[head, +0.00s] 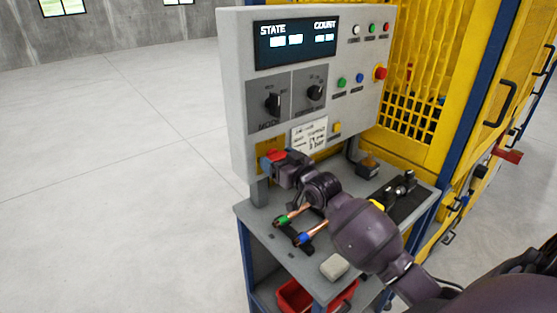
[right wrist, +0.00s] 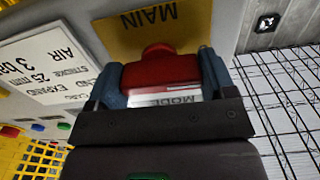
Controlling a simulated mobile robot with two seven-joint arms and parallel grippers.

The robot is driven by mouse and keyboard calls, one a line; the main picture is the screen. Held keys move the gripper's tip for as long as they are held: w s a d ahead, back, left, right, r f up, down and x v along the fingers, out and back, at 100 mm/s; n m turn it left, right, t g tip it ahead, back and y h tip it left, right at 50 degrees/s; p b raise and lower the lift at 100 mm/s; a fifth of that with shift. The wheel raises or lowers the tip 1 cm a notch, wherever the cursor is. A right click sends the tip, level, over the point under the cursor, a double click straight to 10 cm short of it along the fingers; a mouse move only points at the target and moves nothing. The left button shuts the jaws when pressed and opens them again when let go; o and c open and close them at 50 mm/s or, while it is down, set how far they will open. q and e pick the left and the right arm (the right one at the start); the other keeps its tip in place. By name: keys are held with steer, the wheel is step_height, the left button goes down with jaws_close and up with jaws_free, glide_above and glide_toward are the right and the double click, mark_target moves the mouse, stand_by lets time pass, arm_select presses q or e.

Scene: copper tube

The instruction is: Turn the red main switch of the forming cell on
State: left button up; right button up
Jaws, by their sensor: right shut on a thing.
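The red main switch (head: 275,154) sits on a yellow plate (head: 264,146) at the lower left of the grey control panel (head: 245,70). My right gripper (head: 273,162) reaches it and hides part of it. In the right wrist view, the red switch handle (right wrist: 160,70) lies between the two blue-grey fingers of my right gripper (right wrist: 162,80), which is shut on it. The yellow plate also shows there with the word MAIN (right wrist: 143,20). My left gripper is in neither view.
The panel carries a display (head: 295,44), two black selector knobs and several buttons. Below is a grey bench (head: 290,262) with copper tubes (head: 318,228), a light block (head: 334,267) and a red bin (head: 295,297). A yellow guard (head: 420,80) stands right; open floor is left.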

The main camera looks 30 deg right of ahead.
steer(key=m, duration=0.8)
steer(key=shift+m, duration=0.4)
steer(key=m, duration=0.8)
steer(key=shift+m, duration=0.6)
steer(key=o, duration=0.9)
steer(key=shift+s, duration=0.15)
